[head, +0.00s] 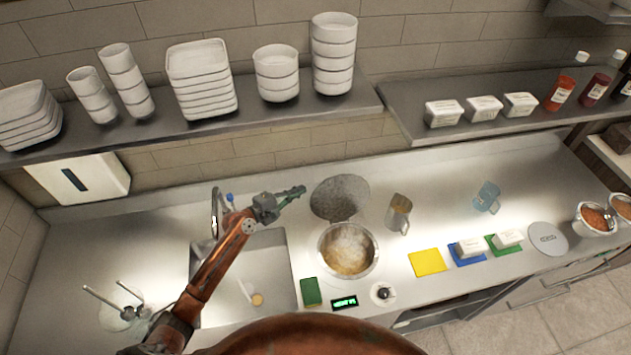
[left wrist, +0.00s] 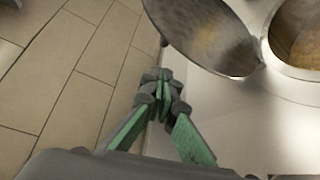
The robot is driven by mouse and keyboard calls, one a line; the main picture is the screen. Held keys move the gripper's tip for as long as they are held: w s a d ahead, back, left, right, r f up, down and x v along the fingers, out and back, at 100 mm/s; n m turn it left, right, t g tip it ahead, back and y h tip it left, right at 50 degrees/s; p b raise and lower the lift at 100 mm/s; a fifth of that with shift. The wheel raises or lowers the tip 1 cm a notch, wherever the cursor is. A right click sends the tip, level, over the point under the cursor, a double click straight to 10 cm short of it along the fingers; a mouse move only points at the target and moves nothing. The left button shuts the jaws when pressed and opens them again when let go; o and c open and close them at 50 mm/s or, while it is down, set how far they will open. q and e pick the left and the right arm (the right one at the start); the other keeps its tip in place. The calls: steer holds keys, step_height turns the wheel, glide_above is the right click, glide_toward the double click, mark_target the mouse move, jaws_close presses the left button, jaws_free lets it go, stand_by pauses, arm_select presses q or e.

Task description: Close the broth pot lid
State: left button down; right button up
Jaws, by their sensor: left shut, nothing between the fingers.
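The broth pot (head: 348,252) is sunk in the counter, with cloudy broth showing inside. Its round grey lid (head: 340,197) stands open, tilted up at the pot's back edge. My left gripper (head: 301,190) is shut and empty, just left of the raised lid and apart from it. In the left wrist view the shut green fingertips (left wrist: 163,78) point toward the wall, with the lid (left wrist: 205,35) to their upper right and the pot opening (left wrist: 298,35) beyond it. My right gripper is not in view.
A sink (head: 243,280) lies left of the pot, with a tall faucet (head: 215,210) behind it. A metal jug (head: 398,213) stands right of the lid. A green sponge (head: 311,291) and a small display (head: 344,302) sit in front. A shelf with stacked bowls (head: 276,73) runs above.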

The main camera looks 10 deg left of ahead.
arm_select(q)
steer(key=x, duration=1)
steer(key=shift+p, duration=0.3)
steer(key=shift+s+d, duration=0.1)
